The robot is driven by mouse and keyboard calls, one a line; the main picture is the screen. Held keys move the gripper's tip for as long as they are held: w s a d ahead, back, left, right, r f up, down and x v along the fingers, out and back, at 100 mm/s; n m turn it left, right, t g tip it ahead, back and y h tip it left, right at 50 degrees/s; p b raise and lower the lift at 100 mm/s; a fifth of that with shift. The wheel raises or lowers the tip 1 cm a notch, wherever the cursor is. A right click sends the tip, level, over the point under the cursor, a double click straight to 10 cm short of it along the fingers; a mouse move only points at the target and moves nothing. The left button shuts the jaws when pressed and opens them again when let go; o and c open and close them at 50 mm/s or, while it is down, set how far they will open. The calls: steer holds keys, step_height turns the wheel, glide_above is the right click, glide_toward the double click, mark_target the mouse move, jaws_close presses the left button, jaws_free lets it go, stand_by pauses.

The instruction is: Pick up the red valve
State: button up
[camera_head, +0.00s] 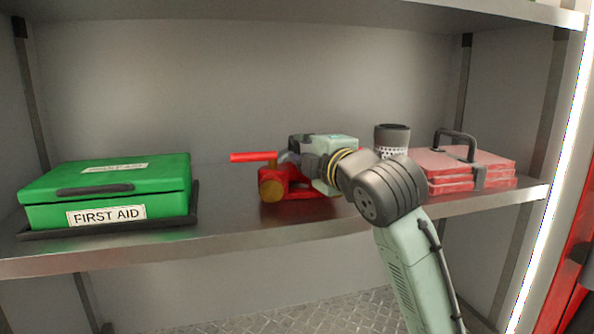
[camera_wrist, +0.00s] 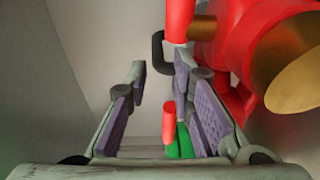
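The red valve (camera_head: 290,181) stands on the metal shelf, with a round brass end and a red bar handle (camera_head: 253,156) pointing left. My gripper (camera_head: 296,158) is at the valve, reaching in from the right; its fingers are hard to make out there. In the wrist view my gripper (camera_wrist: 160,72) is open, with purple pads apart. The valve body (camera_wrist: 245,45) lies mostly to the right, beyond the right finger. A short red cylinder (camera_wrist: 168,118) shows in the gap; I cannot tell whether it is the handle's end. Contact is not clear.
A green first aid box (camera_head: 110,190) in a black tray stands at the left. A dark cylinder with a perforated band (camera_head: 392,138) and a red case (camera_head: 470,170) stand at the right. The shelf (camera_head: 225,229) is bare between the first aid box and the valve.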

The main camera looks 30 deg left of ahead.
mark_target(299, 145)
steer(key=x, duration=0.1)
steer(key=p+x, duration=0.1)
steer(key=x, duration=0.1)
steer(key=shift+s+r, duration=0.1)
steer(key=shift+r, duration=0.1)
steer(key=shift+a+f, duration=0.15)
steer(key=shift+a, duration=0.05)
steer(key=shift+c, duration=0.6)
jaws_close()
steer(key=shift+f, duration=0.1)
steer(key=shift+d+r, duration=0.1)
steer(key=shift+r, duration=0.15)
